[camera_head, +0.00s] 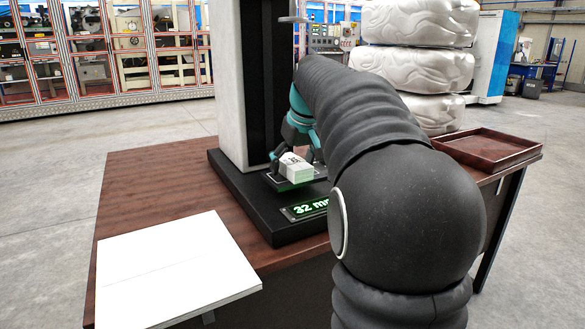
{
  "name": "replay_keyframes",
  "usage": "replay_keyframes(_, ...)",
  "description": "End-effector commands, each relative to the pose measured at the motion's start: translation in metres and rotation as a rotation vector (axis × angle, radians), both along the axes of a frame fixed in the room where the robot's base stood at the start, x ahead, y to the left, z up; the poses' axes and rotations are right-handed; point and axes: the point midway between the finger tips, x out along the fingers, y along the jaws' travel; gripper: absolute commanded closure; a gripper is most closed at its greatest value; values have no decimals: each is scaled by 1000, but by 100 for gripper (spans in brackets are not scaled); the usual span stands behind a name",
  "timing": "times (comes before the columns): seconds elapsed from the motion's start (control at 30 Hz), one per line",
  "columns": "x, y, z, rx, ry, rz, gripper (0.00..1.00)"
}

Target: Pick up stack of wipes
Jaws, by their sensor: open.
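The stack of wipes (296,170) is a small white block with dark print on its top. It lies on a small dark platform (284,184) at the foot of a tall column. My gripper (295,158), teal and dark, is open at the stack, with one finger at its left rear and another part at its right. I cannot tell whether the fingers touch it. My black-sleeved arm reaches in from the lower right and hides part of the gripper and the platform's right side.
The column (232,90) stands on a black base (240,205) with a lit green display (305,210) on the brown table (150,190). A white panel (170,275) lies front left. An empty brown tray (487,148) sits at the right. Wrapped white bundles (418,70) are stacked behind.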

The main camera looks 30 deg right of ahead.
Motion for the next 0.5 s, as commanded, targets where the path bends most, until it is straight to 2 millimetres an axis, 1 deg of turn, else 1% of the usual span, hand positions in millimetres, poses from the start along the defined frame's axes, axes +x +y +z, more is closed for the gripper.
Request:
replay_keyframes(0.27, 0, 0, -1, 0, 0, 0, 17)
replay_keyframes(0.3, 0, 0, -1, 0, 0, 0, 19)
replay_keyframes(0.37, 0, 0, -1, 0, 0, 0, 34)
replay_keyframes(0.4, 0, 0, -1, 0, 0, 0, 44)
replay_keyframes(0.47, 0, 0, -1, 0, 0, 0, 59)
replay_keyframes(0.5, 0, 0, -1, 0, 0, 0, 69)
